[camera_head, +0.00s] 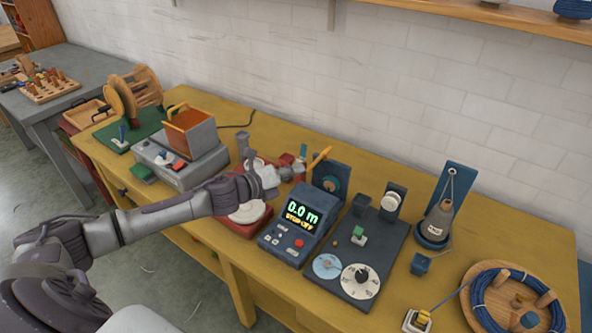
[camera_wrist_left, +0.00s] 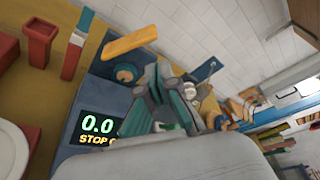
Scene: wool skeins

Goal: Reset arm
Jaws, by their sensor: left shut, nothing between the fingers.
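My left arm reaches in from the left over the yellow workbench (camera_head: 150,92). My left gripper (camera_head: 290,171) is shut and empty, above the bench beside the meter box. In the left wrist view its closed dark green fingers (camera_wrist_left: 162,92) point away, with nothing between them. The blue meter box (camera_head: 291,222) has a display reading "0.0 m" and "STOP OFF"; its display (camera_wrist_left: 97,128) also shows in the left wrist view. An orange bar (camera_head: 319,157) lies close to the gripper in the picture; I cannot tell whether they touch. My right gripper is not in view.
A grey machine with an orange bin (camera_head: 190,130) stands left. A dark panel with dials (camera_head: 377,240), a hanging grey weight (camera_head: 438,222) and a wooden tray (camera_head: 475,268) with a blue coil stand right. A red-based round scale (camera_head: 252,220) sits below the arm.

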